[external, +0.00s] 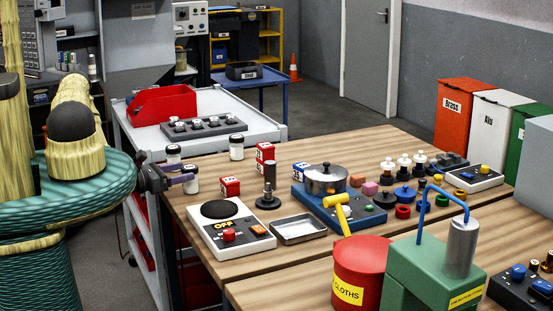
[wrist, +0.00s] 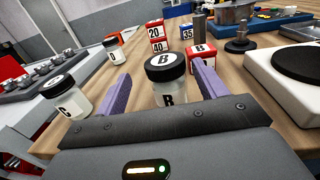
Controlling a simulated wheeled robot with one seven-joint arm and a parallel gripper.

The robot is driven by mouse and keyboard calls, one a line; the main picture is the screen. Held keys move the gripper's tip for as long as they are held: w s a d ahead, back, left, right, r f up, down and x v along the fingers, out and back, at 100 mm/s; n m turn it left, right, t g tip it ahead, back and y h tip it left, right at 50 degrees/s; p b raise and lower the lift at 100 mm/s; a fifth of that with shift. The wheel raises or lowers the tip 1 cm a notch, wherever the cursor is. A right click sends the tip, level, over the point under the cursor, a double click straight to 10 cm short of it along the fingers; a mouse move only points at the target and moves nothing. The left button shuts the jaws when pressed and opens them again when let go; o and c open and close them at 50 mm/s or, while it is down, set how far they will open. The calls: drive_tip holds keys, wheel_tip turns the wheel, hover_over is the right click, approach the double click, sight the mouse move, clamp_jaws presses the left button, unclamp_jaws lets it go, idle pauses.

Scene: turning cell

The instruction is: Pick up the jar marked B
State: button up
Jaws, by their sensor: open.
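The jar marked B (wrist: 167,92) stands upright in the wrist view, clear with a black lid and a white label. In the external view the jar that appears to be it (external: 191,186) stands near the wooden table's left edge, partly hidden by my gripper. My gripper (wrist: 162,70) is open, its two purple fingers on either side of the jar, with gaps showing. My gripper also shows in the external view (external: 183,179). Whether the fingertips reach past the jar is hard to tell.
A jar marked C (wrist: 75,98) stands close to the left finger. Another black-lidded jar (wrist: 113,51) is farther back. Red numbered blocks (wrist: 201,55) stand behind the jar.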

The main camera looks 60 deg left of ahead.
sight(196, 168)
drive_tip(key=shift+w, duration=0.1)
drive_tip(key=w, duration=0.2)
drive_tip(key=w+b, duration=0.1)
drive_tip(key=w, duration=0.2)
drive_tip(key=shift+w+d+r, duration=0.1)
drive_tip(key=shift+d+r, duration=0.05)
idle(0.5)
drive_tip(key=c, duration=1.1)
